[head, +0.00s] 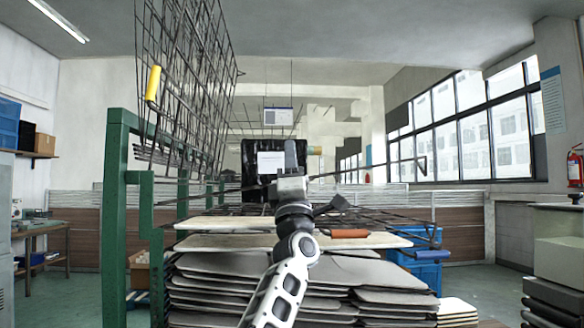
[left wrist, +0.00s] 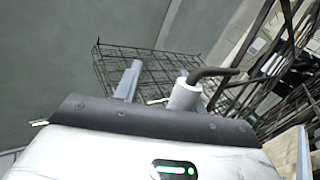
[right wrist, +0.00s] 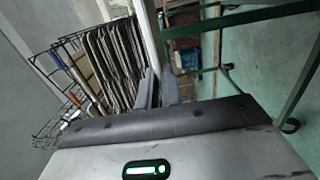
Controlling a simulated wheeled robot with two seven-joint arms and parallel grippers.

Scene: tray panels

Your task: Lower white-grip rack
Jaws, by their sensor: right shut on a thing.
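A white grip (left wrist: 184,96) on a bent dark rod shows in the left wrist view, in front of my left gripper (left wrist: 168,84), nearer its right finger. The fingers look spread apart; contact with the grip cannot be told. In the head view my left gripper (head: 290,160) points up at the centre, above the stacked panels, and hides what is behind it. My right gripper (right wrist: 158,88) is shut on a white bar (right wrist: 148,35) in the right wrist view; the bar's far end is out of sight. The right gripper is outside the head view.
Raised wire racks (head: 190,75) with a yellow grip (head: 153,83) stand steeply on the green frame (head: 117,200) at left. A low rack with an orange grip (head: 349,233) lies over stacked panels (head: 230,290). Blue bins (head: 425,270) stand right of them. Open floor lies farther right.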

